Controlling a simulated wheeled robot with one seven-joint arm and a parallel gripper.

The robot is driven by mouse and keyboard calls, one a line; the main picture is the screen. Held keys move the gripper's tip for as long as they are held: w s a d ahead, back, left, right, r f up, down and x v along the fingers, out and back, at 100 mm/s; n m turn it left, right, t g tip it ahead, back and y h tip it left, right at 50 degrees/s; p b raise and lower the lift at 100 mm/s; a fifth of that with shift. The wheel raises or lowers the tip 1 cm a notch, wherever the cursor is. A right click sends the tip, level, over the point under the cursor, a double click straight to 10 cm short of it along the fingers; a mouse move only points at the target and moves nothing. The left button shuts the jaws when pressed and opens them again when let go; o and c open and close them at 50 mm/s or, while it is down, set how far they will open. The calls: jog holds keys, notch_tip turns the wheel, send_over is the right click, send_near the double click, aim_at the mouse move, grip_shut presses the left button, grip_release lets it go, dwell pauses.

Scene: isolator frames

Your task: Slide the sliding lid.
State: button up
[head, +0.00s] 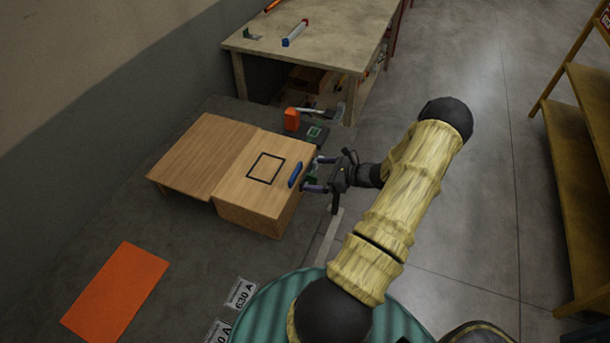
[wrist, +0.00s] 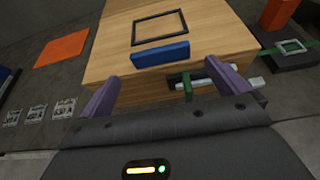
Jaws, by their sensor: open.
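A wooden box (head: 250,217) stands on the floor, with a flat wooden panel (head: 195,155) sticking out to its left. Its top carries a black square outline (head: 266,168) and a blue bar handle (head: 295,174) near the right edge. The handle also shows in the wrist view (wrist: 160,54). My gripper (head: 312,174) is open and empty at the box's handle end. In the wrist view its purple fingers are spread wider than the handle, which appears just beyond their tips. A green and grey latch-like part (wrist: 188,84) is on the box's front face, between the fingers in that view.
An orange block (head: 291,119) and a dark plate with a green frame (head: 314,132) are behind the box. A workbench (head: 300,48) stands at the back and a shelf (head: 580,180) at the right. An orange sheet (head: 115,290) lies on the floor.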

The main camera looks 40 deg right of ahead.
jog(key=b+v, duration=0.1)
jog(key=v, duration=0.8)
jog(key=shift+s, duration=0.2)
jog(key=shift+w+d+r, duration=0.1)
jog(key=shift+d, duration=0.05)
jog(key=w+a+r+n+g, duration=0.25)
jog(key=a+n+g, duration=0.35)
jog(key=a, duration=0.4)
jog(key=w+a+r+n+g, duration=0.1)
jog(key=a+r+n+g, duration=0.3)
jog(key=a+n, duration=0.4)
jog(key=s+a+r+n+h, duration=0.2)
jog(key=a+r+n, duration=0.3)
jog(key=a+n, duration=0.3)
jog(key=s+a+r+n+h, duration=0.2)
jog(key=a+r+n+h, duration=0.2)
jog(key=a+n, duration=0.4)
jog(key=shift+s+a+r+t, duration=0.3)
jog(key=shift+a+r, duration=0.3)
jog(key=shift+a, duration=0.05)
